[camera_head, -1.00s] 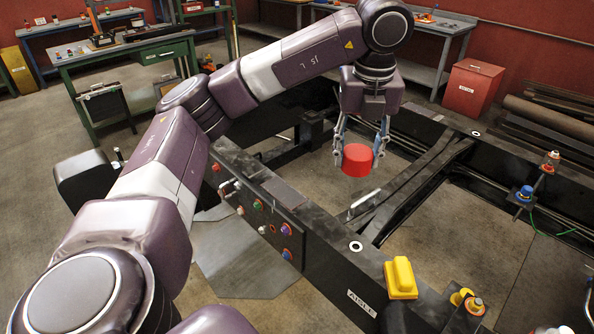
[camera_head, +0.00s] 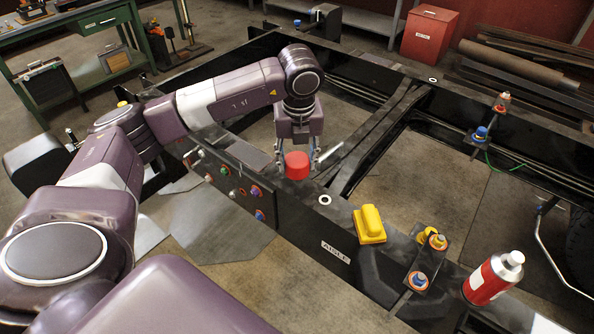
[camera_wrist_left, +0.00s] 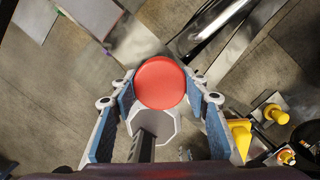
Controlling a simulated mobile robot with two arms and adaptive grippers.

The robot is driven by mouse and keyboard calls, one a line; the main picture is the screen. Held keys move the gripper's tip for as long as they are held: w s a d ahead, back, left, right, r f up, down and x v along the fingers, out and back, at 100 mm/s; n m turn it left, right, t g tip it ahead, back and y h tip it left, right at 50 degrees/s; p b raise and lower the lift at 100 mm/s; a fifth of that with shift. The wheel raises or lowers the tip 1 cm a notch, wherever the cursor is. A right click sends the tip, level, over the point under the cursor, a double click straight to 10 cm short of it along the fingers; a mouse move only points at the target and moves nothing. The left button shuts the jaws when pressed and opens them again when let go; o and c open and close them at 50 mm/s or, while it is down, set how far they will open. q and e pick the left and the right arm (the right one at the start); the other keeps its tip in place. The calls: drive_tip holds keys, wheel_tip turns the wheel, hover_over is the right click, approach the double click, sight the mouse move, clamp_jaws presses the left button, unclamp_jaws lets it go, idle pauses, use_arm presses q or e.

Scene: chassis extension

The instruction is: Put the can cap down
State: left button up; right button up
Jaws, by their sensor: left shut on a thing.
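The can cap (camera_head: 297,166) is a red, short cylinder held between the fingers of my left gripper (camera_head: 298,160), which points down at the black chassis rail (camera_head: 290,205). In the left wrist view the cap (camera_wrist_left: 160,83) shows its round face between the two fingertips (camera_wrist_left: 160,90). The cap appears at the rail's inner edge; I cannot tell if it touches the rail. My right gripper is out of view.
A yellow block (camera_head: 370,224) and a bracket with orange and blue knobs (camera_head: 418,280) sit on the near rail. A panel with coloured buttons (camera_head: 222,178) is on its side. A red box (camera_head: 430,34) stands at the back.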

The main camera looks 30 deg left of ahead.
sight(297, 183)
use_arm(q)
wheel_tip(297, 183, down, 5)
drive_tip(key=shift+r+p, duration=0.1)
drive_tip(key=shift+p, duration=0.55)
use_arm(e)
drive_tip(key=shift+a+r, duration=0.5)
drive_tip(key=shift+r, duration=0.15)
use_arm(q)
drive_tip(key=shift+f, duration=0.25)
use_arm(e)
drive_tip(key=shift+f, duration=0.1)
use_arm(q)
drive_tip(key=shift+f+b, duration=0.15)
drive_tip(key=shift+b, duration=0.15)
drive_tip(key=o, duration=0.8)
drive_tip(key=shift+o, duration=0.2)
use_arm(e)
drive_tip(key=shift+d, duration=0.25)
